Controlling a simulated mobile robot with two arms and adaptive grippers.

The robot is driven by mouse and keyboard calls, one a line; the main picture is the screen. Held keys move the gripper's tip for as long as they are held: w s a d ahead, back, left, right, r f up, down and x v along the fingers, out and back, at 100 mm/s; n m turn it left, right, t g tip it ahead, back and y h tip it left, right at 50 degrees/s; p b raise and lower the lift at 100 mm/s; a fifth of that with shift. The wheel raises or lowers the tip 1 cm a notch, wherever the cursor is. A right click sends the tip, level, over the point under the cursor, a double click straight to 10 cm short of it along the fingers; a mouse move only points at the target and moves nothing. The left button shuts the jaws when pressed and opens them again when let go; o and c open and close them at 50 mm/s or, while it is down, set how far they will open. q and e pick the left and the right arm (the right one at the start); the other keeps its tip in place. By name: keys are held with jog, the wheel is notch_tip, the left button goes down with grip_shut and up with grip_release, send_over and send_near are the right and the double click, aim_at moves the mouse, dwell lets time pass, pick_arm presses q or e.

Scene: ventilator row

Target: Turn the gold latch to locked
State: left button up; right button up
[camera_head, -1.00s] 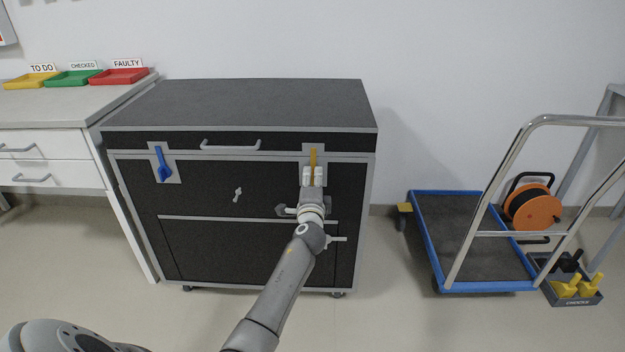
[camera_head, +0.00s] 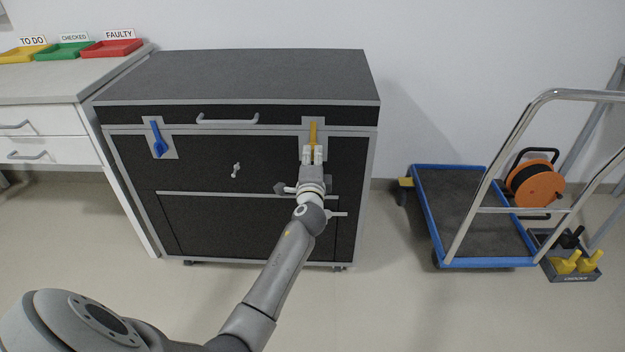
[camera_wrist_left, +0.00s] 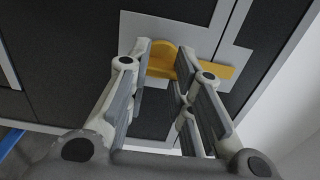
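The gold latch (camera_head: 313,132) is on a grey plate at the upper right of the black cabinet's front. Its narrow part stands upright in the head view; its lower part is hidden by my left gripper. My left gripper (camera_head: 313,154) is right in front of the latch's lower part. In the left wrist view the gripper (camera_wrist_left: 165,75) is open, its fingers apart. The latch's rounded end (camera_wrist_left: 161,62) shows between the fingertips, and its narrow arm passes behind the right finger. I cannot tell whether the fingers touch it. My right gripper is not in view.
A blue latch (camera_head: 158,140) is at the cabinet's (camera_head: 240,75) upper left. A drawer handle (camera_head: 228,121) and a small silver knob (camera_head: 236,170) are between the latches. A blue-edged trolley (camera_head: 450,215) stands to the right, a counter (camera_head: 60,85) to the left.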

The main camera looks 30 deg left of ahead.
pick_arm(q)
jog(key=o, duration=0.4)
jog(key=v, duration=0.9)
jog(key=shift+s+d, duration=0.1)
jog(key=shift+s, duration=0.15)
jog(key=shift+c, duration=0.2)
jog(key=shift+v, duration=0.8)
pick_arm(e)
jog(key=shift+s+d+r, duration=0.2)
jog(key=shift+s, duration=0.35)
pick_arm(q)
jog(key=shift+r, duration=0.1)
